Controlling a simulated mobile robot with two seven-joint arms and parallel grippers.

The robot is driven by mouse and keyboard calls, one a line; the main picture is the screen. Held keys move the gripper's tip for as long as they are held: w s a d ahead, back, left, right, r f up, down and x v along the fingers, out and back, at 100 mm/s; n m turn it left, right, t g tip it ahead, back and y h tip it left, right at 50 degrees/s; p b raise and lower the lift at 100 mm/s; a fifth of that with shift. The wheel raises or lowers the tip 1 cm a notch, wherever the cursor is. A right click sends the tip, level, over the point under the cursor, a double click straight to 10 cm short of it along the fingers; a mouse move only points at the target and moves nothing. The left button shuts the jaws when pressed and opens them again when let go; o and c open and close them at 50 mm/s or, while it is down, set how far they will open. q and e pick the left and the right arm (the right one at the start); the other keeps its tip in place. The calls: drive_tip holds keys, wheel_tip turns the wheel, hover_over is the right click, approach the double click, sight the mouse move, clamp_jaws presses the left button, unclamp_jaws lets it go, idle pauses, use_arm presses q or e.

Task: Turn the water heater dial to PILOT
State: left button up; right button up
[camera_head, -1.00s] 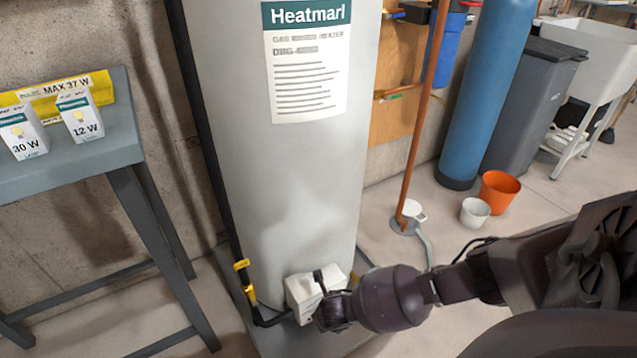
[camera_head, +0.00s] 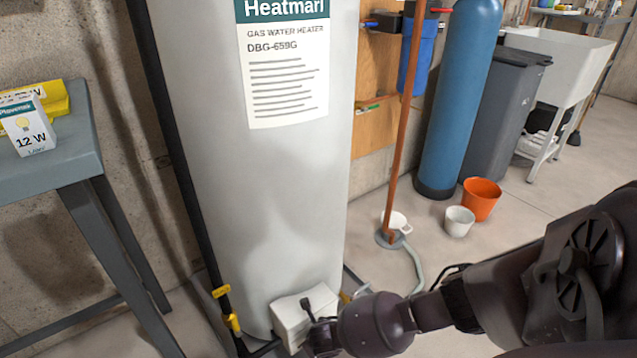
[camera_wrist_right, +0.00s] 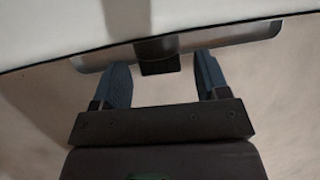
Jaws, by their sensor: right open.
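The grey water heater (camera_head: 255,170) stands upright in the head view. A white control box (camera_head: 290,322) sits low on its front. My right gripper (camera_head: 322,338) is at the box's right front side, partly covering it. No dial face or PILOT marking can be read. In the right wrist view, my right gripper (camera_wrist_right: 163,68) is open, its two blue fingers apart. A dark block (camera_wrist_right: 160,62) shows between the fingertips, in front of a grey bar (camera_wrist_right: 225,36). My left gripper is not in view.
A grey stand (camera_head: 80,165) with a 12 W box (camera_head: 30,128) is at left. A yellow-handled pipe (camera_head: 232,322) runs beside the control box. A copper pipe (camera_head: 404,120), blue tank (camera_head: 460,90), white bucket (camera_head: 459,221) and orange bucket (camera_head: 481,198) stand at right.

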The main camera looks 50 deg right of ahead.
drive_tip(key=shift+c, duration=0.5)
drive_tip(key=c, duration=0.8)
